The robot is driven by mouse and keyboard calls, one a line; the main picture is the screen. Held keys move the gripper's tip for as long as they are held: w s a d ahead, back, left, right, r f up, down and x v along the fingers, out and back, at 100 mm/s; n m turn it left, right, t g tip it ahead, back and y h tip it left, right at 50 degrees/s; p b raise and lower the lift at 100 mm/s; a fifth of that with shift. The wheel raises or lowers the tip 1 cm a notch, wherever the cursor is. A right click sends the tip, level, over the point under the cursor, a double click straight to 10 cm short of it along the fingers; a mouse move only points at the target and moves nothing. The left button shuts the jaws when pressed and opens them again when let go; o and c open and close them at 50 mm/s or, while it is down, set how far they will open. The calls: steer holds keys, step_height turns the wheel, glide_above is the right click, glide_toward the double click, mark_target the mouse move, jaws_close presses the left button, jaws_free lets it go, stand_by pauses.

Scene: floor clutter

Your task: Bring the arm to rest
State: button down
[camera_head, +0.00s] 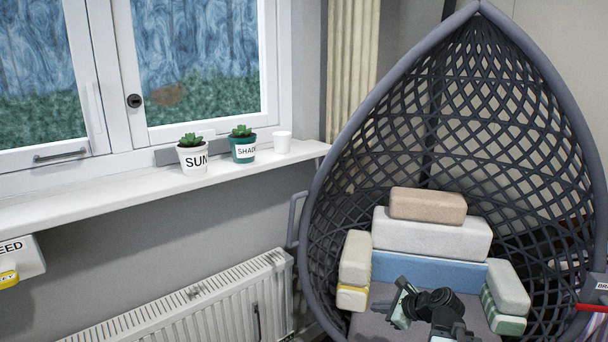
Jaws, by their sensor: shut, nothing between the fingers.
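My gripper (403,303) shows small at the bottom of the head view, right of centre. It is shut and holds nothing. My dark arm is folded just right of it, and its lower part leaves the picture at the bottom edge. Both show in front of the grey seat of a hanging wicker chair (341,150). I cannot tell how far the gripper is from the seat.
Cushion-like blocks (432,236) are stacked on the chair. A windowsill (90,203) at left carries a SUN pot (193,160), a SHADE pot (243,151) and a white cup (282,142). A radiator (200,308) stands below. A box (25,259) is at far left.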

steer(key=s+a+f+n+g+h, duration=0.1)
steer(key=s+a+f+n+g, duration=0.2)
steer(key=a+n, duration=0.4)
steer(key=s+a+f+n+g, duration=0.35)
steer(key=a+n, duration=0.25)
steer(key=a, duration=0.3)
steer(key=s+d+f+n+g+h, duration=0.2)
steer(key=s+d+n+h, duration=0.3)
steer(key=n, duration=0.5)
step_height(320, 180, up, 19)
steer(key=d+p, duration=0.1)
steer(key=p, duration=1.8)
steer(key=shift+s+n+y, duration=0.25)
steer(key=shift+n+y, duration=0.05)
steer(key=shift+y, duration=0.1)
